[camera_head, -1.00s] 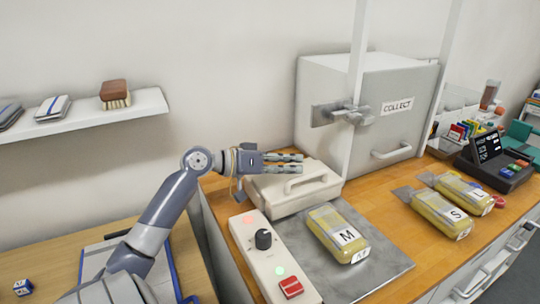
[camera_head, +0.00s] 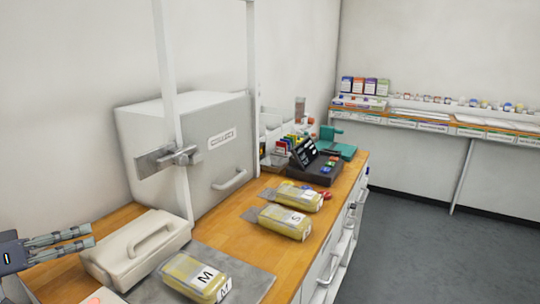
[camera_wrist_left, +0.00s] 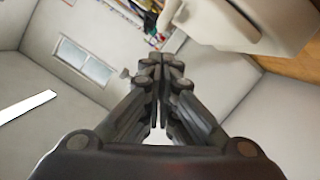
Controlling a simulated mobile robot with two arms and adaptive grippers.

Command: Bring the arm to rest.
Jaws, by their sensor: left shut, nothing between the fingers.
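My left gripper (camera_head: 92,236) comes in at the left edge of the head view. Its fingers point right, close to the left end of the pale case with a handle (camera_head: 118,262). They look shut and empty, and the case is not held. In the left wrist view the fingers (camera_wrist_left: 160,62) meet together with nothing between them. Most of the left arm is outside the head view. My right gripper is not in view.
A yellow pack marked M (camera_head: 188,270) lies on a grey mat (camera_head: 243,272). Two more yellow packs (camera_head: 285,223) lie farther right. A grey cabinet (camera_head: 150,125) marked COLLECT stands behind. A dark terminal (camera_head: 315,168) stands farther back. Open floor (camera_head: 420,240) lies right.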

